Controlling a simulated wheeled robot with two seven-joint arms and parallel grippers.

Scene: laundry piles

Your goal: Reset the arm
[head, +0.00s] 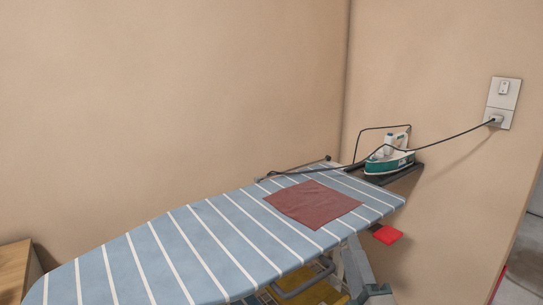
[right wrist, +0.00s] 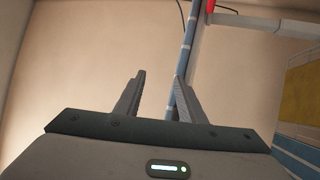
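The striped edge of the ironing board (right wrist: 188,40) passes just behind the right finger, and I cannot tell the exact distance. In the head view a grey part with a dark end shows below the board's right end; I cannot clearly make out its fingers. My left gripper is not in view.
The blue striped ironing board (head: 190,245) holds a flat reddish cloth (head: 312,204). A green and white iron (head: 389,160) stands on a dark rest at its far right end, its cord running to a wall socket (head: 498,118). A red piece (head: 387,234) juts from the board's right side.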

